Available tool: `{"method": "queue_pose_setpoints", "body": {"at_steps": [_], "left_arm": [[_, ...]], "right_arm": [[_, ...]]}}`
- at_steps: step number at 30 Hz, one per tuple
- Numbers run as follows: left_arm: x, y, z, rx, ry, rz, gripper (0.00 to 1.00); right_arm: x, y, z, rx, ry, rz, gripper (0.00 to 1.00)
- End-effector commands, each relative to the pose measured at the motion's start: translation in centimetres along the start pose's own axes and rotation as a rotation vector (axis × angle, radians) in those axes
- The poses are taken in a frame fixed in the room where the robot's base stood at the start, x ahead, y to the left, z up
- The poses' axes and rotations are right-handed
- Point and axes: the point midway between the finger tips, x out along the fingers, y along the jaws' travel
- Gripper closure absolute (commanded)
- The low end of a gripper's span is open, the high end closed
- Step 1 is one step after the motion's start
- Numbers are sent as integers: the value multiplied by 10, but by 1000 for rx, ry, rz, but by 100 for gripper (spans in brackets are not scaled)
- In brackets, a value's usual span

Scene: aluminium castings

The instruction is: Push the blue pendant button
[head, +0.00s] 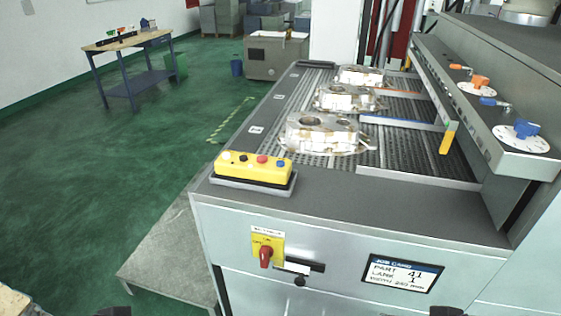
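The yellow pendant box (250,172) lies on a grey pad at the near left corner of the machine's top. Its blue button (281,163) is at the right end of the row, beside a red button (262,159). A black button and another one are further left. Nothing touches the box. My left gripper (114,312) shows only as a dark sliver at the bottom edge, left of and well below the pendant. My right gripper (446,312) shows as a similar sliver at the bottom right. The fingers of both are out of sight.
Behind the pendant, several aluminium castings (322,136) sit on the machine's roller bed. A sloped panel (480,115) with blue and orange handles overhangs the right side. A red rotary switch (265,256) and a job card (401,273) are on the front. The green floor at left is open.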

Motion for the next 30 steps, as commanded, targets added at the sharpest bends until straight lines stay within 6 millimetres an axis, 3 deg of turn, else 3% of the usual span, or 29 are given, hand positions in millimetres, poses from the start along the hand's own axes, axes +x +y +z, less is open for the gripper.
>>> {"method": "queue_pose_setpoints", "body": {"at_steps": [3,30], "left_arm": [[0,0,0,0,0,0,100],[0,0,0,0,0,0,100]], "right_arm": [[0,0,0,0,0,0,13],[0,0,0,0,0,0,13]]}}
